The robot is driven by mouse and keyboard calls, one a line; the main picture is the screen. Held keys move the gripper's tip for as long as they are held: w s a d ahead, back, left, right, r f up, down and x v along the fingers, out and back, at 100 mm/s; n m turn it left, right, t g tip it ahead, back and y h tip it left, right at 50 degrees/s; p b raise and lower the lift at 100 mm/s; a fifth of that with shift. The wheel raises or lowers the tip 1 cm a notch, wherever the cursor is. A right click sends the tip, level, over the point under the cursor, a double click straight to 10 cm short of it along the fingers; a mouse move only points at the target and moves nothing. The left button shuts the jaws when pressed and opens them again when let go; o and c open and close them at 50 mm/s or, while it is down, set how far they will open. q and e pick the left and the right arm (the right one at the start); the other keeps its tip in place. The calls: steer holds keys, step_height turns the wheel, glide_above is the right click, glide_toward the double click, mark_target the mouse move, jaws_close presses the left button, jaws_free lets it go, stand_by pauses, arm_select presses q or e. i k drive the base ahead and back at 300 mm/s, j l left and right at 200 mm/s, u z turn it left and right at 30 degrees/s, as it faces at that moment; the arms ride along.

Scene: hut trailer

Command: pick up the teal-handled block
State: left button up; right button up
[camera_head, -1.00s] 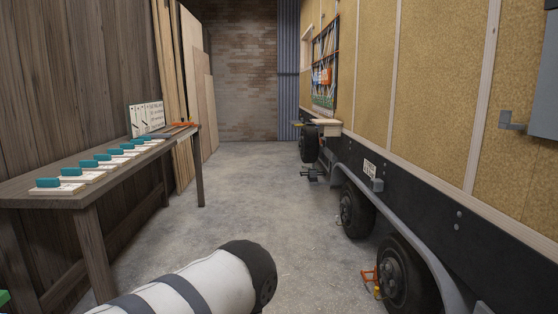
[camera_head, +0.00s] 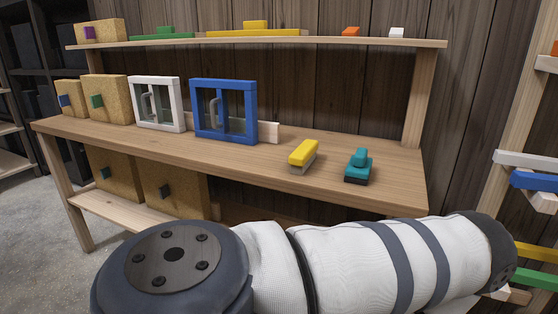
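The teal-handled block (camera_head: 357,170) sits on the right part of the wooden workbench (camera_head: 395,187). It has a teal top with a raised teal handle and a dark base. A yellow-topped block (camera_head: 303,154) with a grey base stands to its left, apart from it. One of my white arms crosses the bottom of the head view, in front of the bench. No gripper fingers show, so I cannot see the state of either gripper.
A blue-framed window (camera_head: 223,138), a white-framed window (camera_head: 157,129) and tan panels (camera_head: 106,99) stand further left on the bench. A shelf (camera_head: 350,41) with coloured pieces runs above. A rack (camera_head: 535,95) of coloured bars stands at right.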

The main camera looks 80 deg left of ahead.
mark_target(358, 170)
steer(key=u, duration=1.9)
steer(key=j+z, duration=0.1)
